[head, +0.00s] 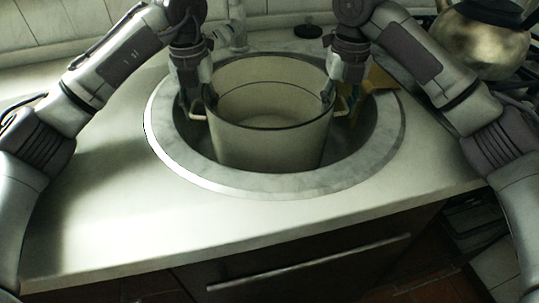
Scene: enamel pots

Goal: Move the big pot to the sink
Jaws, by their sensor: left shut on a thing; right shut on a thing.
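The big pot (267,143) is a cream, open, empty-looking pot with a handle on each side. It stands upright within the round sink (270,188), its lower part below the rim. I cannot tell whether its base touches the sink floor. My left gripper (205,104) is shut at the pot's left side, by the left handle (197,111). My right gripper (329,98) is shut at the right side, by the right handle (342,106). The fingertips are small and partly hidden against the pot wall.
A pale counter (100,222) surrounds the sink, with clear room at the front left. A metal kettle (480,42) stands at the back right. A yellowish object (379,80) lies by the sink's right rim. A clear bottle-like object (238,27) and a dark round disc (307,31) are behind the sink.

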